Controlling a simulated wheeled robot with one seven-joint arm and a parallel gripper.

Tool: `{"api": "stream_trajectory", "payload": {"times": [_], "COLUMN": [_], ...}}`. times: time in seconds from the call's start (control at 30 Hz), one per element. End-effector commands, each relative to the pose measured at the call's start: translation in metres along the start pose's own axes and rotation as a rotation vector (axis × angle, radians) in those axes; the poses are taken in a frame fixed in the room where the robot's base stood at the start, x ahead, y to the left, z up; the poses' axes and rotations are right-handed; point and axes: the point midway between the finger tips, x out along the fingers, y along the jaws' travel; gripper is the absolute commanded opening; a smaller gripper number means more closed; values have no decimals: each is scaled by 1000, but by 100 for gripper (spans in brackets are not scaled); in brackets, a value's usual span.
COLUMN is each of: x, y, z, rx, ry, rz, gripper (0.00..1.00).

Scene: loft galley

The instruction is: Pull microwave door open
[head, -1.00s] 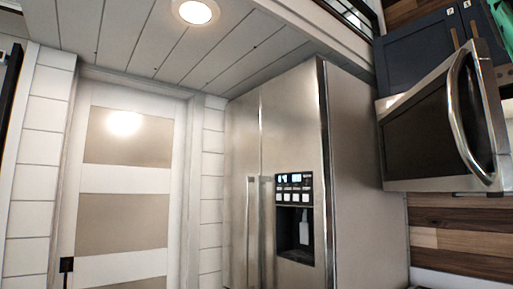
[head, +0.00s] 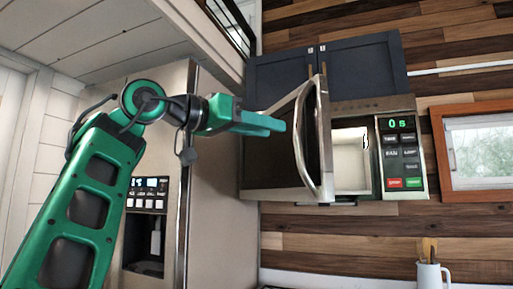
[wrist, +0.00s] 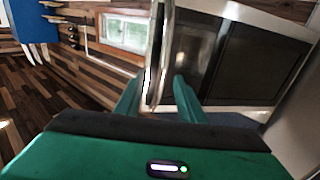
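The microwave (head: 400,108) is mounted under dark blue cabinets. Its dark-glass door (head: 272,150) stands partly open, and the pale lit cavity (head: 350,160) shows between the door and the control panel. The curved steel door handle (head: 305,140) is on the door's right edge. My green gripper (head: 270,122) is in front of the door, just left of the handle. In the wrist view, my gripper (wrist: 157,98) has its fingers apart, with the handle (wrist: 155,55) appearing between them and the door glass (wrist: 235,65) to the right. Contact cannot be told.
A steel refrigerator (head: 215,200) stands left of the microwave, behind my arm. Blue cabinets (head: 360,72) are directly above it. A white mug with utensils (head: 430,275) stands below right. A wood-framed window (head: 485,150) is at the right.

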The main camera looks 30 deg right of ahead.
Motion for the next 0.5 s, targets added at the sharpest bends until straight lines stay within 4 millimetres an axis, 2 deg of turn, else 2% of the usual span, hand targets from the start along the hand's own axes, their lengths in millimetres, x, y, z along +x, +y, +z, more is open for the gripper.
{"api": "stream_trajectory", "payload": {"times": [0.07, 0.17, 0.5], "x": [1, 7, 62], "y": [-8, -11, -11], "z": [8, 10, 10], "rx": [-13, -16, -16], "ry": [-9, -13, -14], "rz": [-4, -7, -11], "gripper": [36, 36, 36]}}
